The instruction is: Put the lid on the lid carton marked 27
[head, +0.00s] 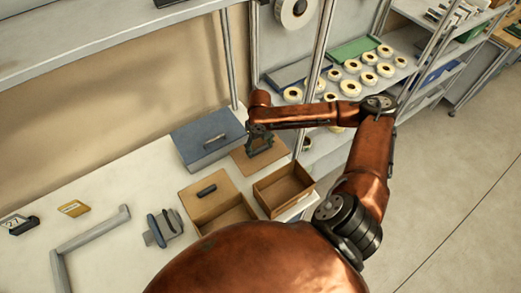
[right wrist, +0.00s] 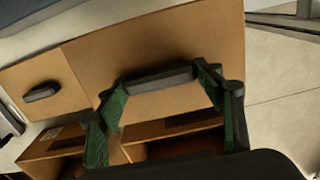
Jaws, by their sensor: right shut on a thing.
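My right gripper (head: 260,143) is shut on the dark handle of a flat brown lid (head: 245,166). In the right wrist view, the green-padded fingers (right wrist: 160,82) close on both ends of that handle, and the lid (right wrist: 130,48) spreads beyond them. The held lid is behind an open, empty-looking brown carton (head: 284,203). A second brown carton (head: 230,217) stands to its left, with another handled lid (head: 204,192) over its rear part and its front open. I cannot read a number on either carton. My left gripper is not in view.
A blue-grey box with a handle (head: 207,135) stands behind the cartons, close to the held lid. A grey frame (head: 92,232), a blue-grey tool (head: 163,228), a yellow card (head: 73,208) and a dark item marked 27 (head: 19,226) lie left. Tape reels (head: 353,67) fill a shelf at right.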

